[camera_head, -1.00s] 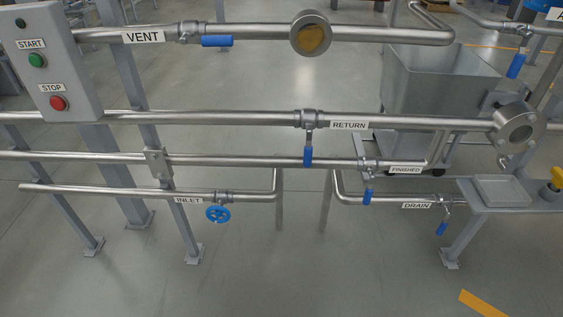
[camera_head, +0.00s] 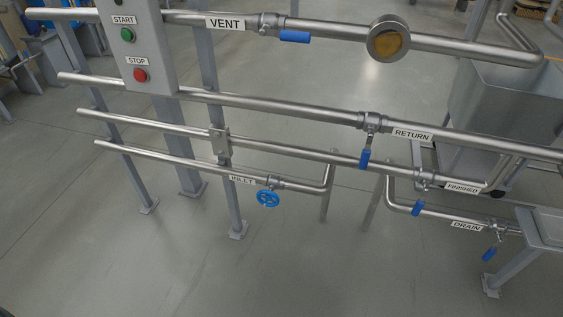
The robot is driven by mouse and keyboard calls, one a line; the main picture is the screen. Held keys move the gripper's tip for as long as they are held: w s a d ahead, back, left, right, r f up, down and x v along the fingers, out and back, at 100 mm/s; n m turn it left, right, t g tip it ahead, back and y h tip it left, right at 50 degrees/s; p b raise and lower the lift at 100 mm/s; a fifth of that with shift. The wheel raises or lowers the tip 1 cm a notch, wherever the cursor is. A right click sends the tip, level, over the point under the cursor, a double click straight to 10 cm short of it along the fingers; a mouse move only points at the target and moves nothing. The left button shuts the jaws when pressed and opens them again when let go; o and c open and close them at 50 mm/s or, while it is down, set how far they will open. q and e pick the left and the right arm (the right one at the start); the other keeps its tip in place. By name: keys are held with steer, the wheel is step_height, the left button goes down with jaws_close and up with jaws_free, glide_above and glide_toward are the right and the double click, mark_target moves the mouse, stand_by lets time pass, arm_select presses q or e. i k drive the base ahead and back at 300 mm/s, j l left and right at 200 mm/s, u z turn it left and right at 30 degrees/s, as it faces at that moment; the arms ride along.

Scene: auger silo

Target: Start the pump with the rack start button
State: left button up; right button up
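The green start button (camera_head: 127,35) sits on a grey control box (camera_head: 150,62) at the upper left, under a START label (camera_head: 124,20). The red stop button (camera_head: 140,75) is below it on the same box, under a STOP label (camera_head: 137,61). The box is mounted on the pipe rack, and its top is cut off by the picture edge. Neither of my grippers is in view.
A grey bin (camera_head: 505,105) stands at right. The floor (camera_head: 330,270) in front is clear.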

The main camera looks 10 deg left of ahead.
mark_target(126, 34)
steer(key=u, duration=1.25)
